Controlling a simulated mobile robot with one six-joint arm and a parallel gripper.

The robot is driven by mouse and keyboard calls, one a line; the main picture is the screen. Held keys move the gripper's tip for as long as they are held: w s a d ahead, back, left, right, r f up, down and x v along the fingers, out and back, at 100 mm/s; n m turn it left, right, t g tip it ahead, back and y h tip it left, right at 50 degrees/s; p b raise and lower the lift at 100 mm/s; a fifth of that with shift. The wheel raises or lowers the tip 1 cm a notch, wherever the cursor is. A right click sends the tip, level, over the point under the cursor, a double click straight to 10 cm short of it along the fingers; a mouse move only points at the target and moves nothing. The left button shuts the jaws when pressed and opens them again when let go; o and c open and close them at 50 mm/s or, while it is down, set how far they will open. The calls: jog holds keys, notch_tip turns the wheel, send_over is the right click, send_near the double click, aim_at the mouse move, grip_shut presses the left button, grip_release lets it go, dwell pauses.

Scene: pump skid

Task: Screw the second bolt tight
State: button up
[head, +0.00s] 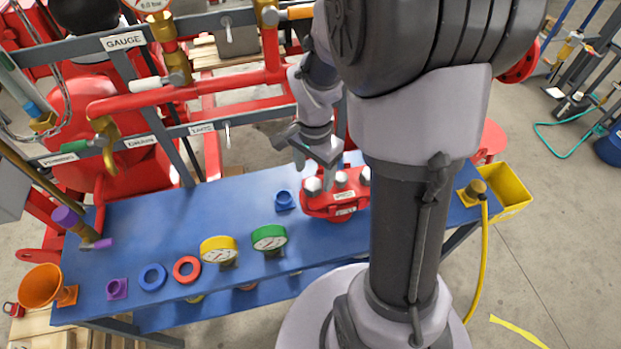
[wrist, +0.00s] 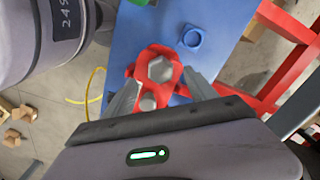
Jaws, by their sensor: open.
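A red fixture (head: 335,206) stands on the blue table, with several silver bolt heads on top. In the head view the bolts are a left one (head: 313,186), a middle one (head: 341,178) and a right one (head: 364,174). I cannot tell which is the second. My gripper (head: 313,168) is over the fixture's left side. In the wrist view a large hex bolt head (wrist: 160,69) and a second bolt head (wrist: 147,103) show on the red fixture (wrist: 143,62). My gripper (wrist: 160,77) is open, its fingers on either side of the fixture; contact is not clear.
A yellow bin (head: 508,190) is at the right end.

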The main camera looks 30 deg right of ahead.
aim_at(313, 185)
notch_tip(313, 185, down, 4)
jog(key=shift+r+b, duration=0.1)
jog(key=shift+b, duration=0.25)
